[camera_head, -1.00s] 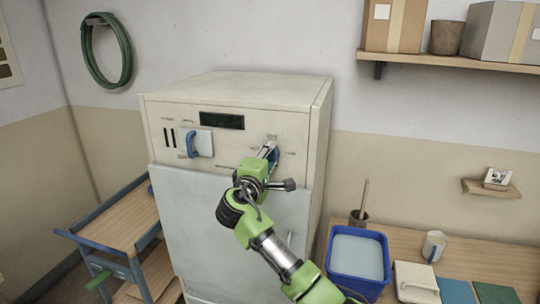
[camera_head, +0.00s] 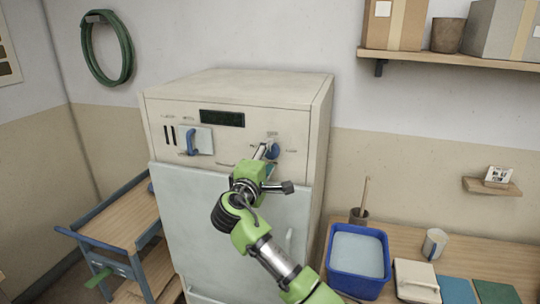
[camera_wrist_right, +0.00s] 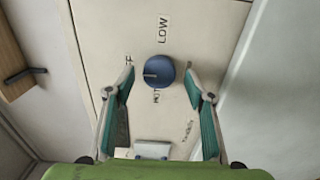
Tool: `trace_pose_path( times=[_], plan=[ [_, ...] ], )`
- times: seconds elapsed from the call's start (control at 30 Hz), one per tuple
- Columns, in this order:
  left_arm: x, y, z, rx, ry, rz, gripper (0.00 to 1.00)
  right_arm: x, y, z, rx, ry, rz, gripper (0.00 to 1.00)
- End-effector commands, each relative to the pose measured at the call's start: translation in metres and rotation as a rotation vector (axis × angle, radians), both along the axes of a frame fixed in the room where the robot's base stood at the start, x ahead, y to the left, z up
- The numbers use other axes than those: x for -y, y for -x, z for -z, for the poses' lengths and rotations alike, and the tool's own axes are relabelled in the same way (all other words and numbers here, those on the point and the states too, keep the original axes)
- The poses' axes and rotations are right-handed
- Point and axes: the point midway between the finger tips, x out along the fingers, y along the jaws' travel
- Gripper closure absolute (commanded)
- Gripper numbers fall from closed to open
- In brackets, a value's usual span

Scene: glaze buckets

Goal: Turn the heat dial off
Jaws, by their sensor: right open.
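The heat dial (camera_head: 273,151) is a round blue knob on the upper right of the cream kiln panel. In the wrist view the dial (camera_wrist_right: 160,71) shows a pale pointer line that points left, toward a small label partly hidden by a finger. A LOW label (camera_wrist_right: 163,29) stands above the dial there. My right gripper (camera_head: 266,156) is just in front of the dial. In the wrist view its open fingers (camera_wrist_right: 158,84) stand on either side of the dial, with gaps and no clear contact. My left gripper is not in view.
The panel also has a blue lever (camera_head: 192,142) and a dark display (camera_head: 222,119). A wooden cart (camera_head: 115,222) stands at left. A blue tub (camera_head: 358,262) stands on the worktable at right. A shelf with boxes (camera_head: 460,57) hangs above.

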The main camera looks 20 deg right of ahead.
Motion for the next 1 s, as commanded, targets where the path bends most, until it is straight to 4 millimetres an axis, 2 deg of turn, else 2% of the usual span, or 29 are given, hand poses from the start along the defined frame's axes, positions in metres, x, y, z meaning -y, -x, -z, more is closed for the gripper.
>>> trace_pose_path(
  times=[0.2, 0.43, 0.6, 0.9, 1.0],
  plan=[
    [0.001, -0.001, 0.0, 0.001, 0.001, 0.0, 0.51, -0.028, 0.04, 0.002, -0.001, -0.003, -0.004, 0.51],
    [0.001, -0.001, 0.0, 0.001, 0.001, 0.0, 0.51, -0.049, 0.071, 0.001, -0.002, 0.0, -0.002, 0.51],
    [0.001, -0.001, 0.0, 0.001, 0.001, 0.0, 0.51, -0.055, 0.081, 0.001, -0.003, -0.001, -0.001, 0.51],
    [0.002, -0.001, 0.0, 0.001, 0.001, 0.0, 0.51, -0.055, 0.081, 0.001, -0.004, 0.0, 0.0, 0.51],
    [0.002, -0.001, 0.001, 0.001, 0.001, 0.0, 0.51, -0.055, 0.078, 0.014, -0.021, -0.003, -0.008, 0.51]
  ],
)
